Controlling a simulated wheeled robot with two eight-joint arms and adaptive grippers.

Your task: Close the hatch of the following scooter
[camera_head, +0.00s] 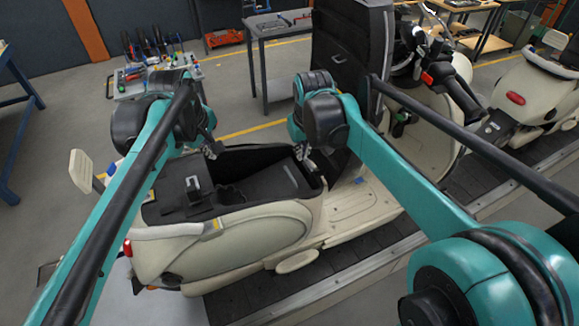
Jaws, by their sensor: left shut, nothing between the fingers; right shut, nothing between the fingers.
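A cream scooter (255,236) stands on the slat conveyor in the camera_head view. Its black hatch (345,45) stands upright in front of the open compartment (240,178), whose dark inside shows. My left gripper (211,150) is shut and empty, above the rear left part of the compartment. My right gripper (303,153) is shut and empty, near the front edge of the compartment and beside the lower part of the raised hatch. I cannot tell whether it touches the hatch. My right arm hides part of the hatch and the scooter's front.
A second cream scooter (535,95) stands farther along the conveyor (262,300). A grey table (272,30) stands behind the hatch. A tool cart (130,85) is at the back left.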

